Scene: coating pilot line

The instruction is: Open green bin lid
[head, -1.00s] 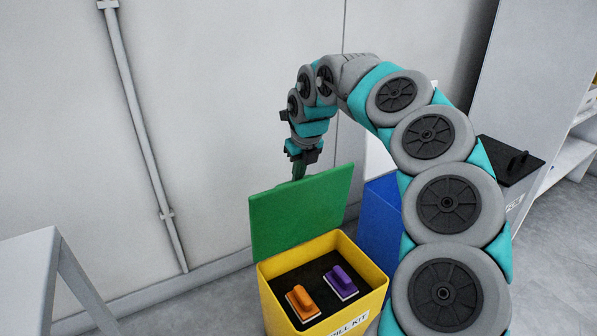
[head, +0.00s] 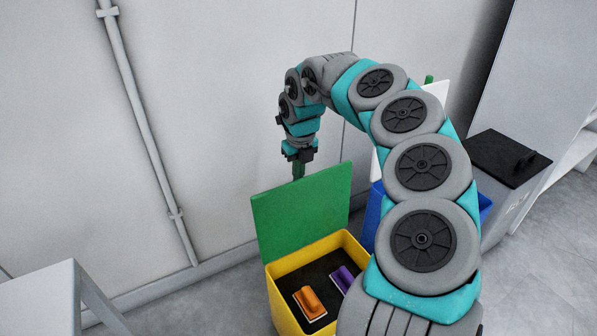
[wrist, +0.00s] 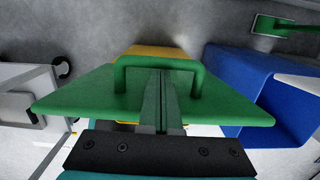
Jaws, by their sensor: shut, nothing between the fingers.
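The green lid (head: 305,212) stands raised, nearly upright, at the back edge of a yellow bin (head: 284,311). In the wrist view, the lid (wrist: 85,97) carries a green bar handle (wrist: 122,75). My gripper (wrist: 160,78) is shut, its fingers overlapping the handle's opening and holding nothing. I cannot tell if they touch the lid.
A blue bin (head: 373,217) stands right of the yellow one, partly behind my arm, with a white raised panel (head: 437,92). A grey bin with a black lid (head: 506,157) is farther right. A white table (head: 45,290) is at left; the wall is close behind.

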